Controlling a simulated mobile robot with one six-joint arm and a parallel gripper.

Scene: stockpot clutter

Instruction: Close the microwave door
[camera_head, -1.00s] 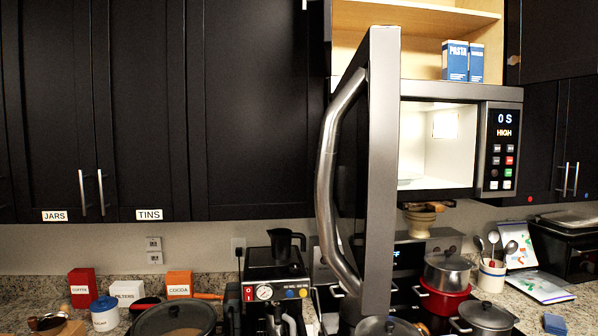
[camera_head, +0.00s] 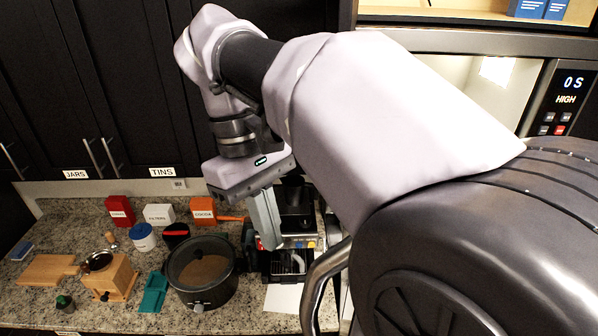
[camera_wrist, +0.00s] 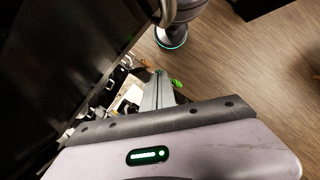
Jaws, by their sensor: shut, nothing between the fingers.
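The microwave (camera_head: 545,45) is at the upper right in the head view, its lit cavity showing behind my arm. Its control panel (camera_head: 562,105) reads 0 S and HIGH. The door stands open, mostly hidden by my arm; its curved metal handle (camera_head: 318,290) shows at the bottom centre. My gripper (camera_head: 272,243) is shut and empty, pointing down left of the handle. The wrist view shows its closed fingers (camera_wrist: 158,78) beside the door, apparently not touching it.
Below my gripper, the counter holds a coffee machine (camera_head: 292,240), a dark lidded pot (camera_head: 203,275), a wooden grinder (camera_head: 110,278) and a cutting board (camera_head: 48,270). Dark cabinets (camera_head: 90,90) stand at the left. Wooden floor (camera_wrist: 250,60) is open at the right of the wrist view.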

